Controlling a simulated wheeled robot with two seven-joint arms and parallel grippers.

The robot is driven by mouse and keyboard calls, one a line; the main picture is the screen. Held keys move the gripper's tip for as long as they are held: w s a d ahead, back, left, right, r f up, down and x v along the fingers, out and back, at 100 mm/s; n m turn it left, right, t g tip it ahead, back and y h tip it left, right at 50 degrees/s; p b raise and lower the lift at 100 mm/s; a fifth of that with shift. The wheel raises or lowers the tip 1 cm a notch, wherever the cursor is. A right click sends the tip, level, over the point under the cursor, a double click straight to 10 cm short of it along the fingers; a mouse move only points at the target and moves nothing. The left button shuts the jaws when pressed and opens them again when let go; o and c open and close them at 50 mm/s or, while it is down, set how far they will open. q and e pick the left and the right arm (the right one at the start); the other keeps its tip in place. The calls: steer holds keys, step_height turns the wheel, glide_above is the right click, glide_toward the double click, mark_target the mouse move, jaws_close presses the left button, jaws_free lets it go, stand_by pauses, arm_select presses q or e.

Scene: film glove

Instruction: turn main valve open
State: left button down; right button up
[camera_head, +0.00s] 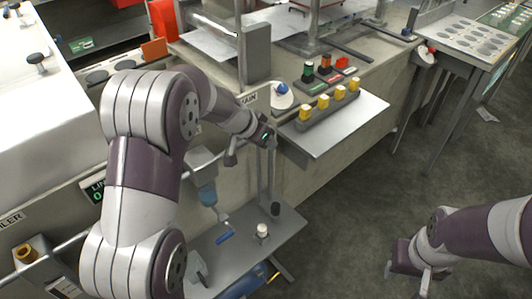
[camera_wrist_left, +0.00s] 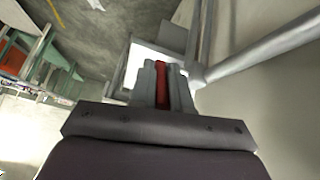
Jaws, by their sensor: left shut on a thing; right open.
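A sign reading "MAIN" (camera_head: 248,98) is on the front of the bench in the head view, just above my left wrist. My left gripper (camera_head: 250,147) is below that sign at the bench's front face, and my wrist hides much of what is there. In the left wrist view my left gripper (camera_wrist_left: 162,84) is shut on a narrow red handle (camera_wrist_left: 162,90), which fits the main valve. The handle is not visible in the head view, and its turn angle is unclear. My right gripper (camera_head: 407,279) is open and empty above the floor at the lower right.
A grey shelf with several yellow blocks (camera_head: 314,110) juts out right of my left gripper. Below is a low metal shelf (camera_head: 278,232) with a small white-topped item (camera_head: 262,231). A blue ball on a white holder (camera_head: 282,90) stands on the bench. The floor (camera_head: 345,220) at right is clear.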

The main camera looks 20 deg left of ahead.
stand_by(0.4)
arm_select(q)
steer(key=c, duration=1.1)
jaws_free()
steer(key=v, duration=1.2)
steer(key=shift+r, duration=0.15)
steer(key=shift+s+a, duration=0.15)
